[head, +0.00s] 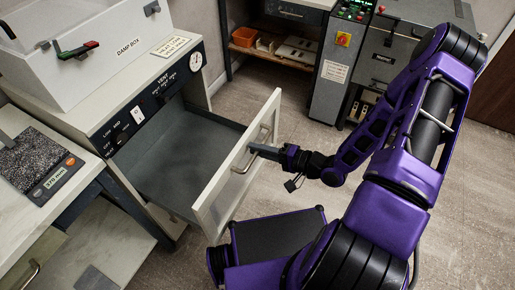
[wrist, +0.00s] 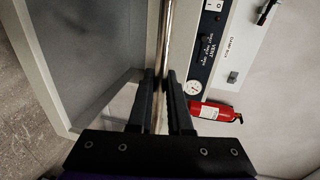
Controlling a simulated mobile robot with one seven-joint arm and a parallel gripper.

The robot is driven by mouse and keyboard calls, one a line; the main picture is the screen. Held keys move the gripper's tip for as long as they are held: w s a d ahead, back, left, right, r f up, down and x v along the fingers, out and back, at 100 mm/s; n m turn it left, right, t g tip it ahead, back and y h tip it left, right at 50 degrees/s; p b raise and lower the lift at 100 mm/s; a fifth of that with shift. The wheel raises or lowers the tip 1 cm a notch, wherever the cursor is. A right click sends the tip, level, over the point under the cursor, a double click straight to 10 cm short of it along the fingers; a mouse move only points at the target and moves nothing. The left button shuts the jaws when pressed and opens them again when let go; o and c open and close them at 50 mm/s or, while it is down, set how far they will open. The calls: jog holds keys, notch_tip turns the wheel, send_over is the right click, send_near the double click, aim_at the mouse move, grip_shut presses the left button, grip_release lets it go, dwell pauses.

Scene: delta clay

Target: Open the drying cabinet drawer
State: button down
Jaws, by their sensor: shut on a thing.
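The drying cabinet drawer (head: 205,213) is pulled well out of the cabinet (head: 75,118) in the head view, and its grey inside looks empty. Its front panel carries a metal bar handle (head: 241,168). My gripper (head: 253,150) is at the handle, with its fingers around the bar. In the wrist view the handle bar (wrist: 163,45) runs down between the two fingers of my gripper (wrist: 161,85), which are shut on it. The fingertips hide part of the bar.
A white damp box (head: 85,70) stands on top of the cabinet. A grey machine (head: 400,65) stands at the back. A red fire extinguisher (wrist: 215,111) shows in the wrist view.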

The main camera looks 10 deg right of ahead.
jog(key=c, duration=0.8)
grip_release()
jog(key=shift+c, duration=0.2)
jog(key=p+v, duration=0.1)
jog(key=v, duration=1.6)
jog(key=shift+d, duration=0.2)
jog(key=shift+s+d, duration=0.1)
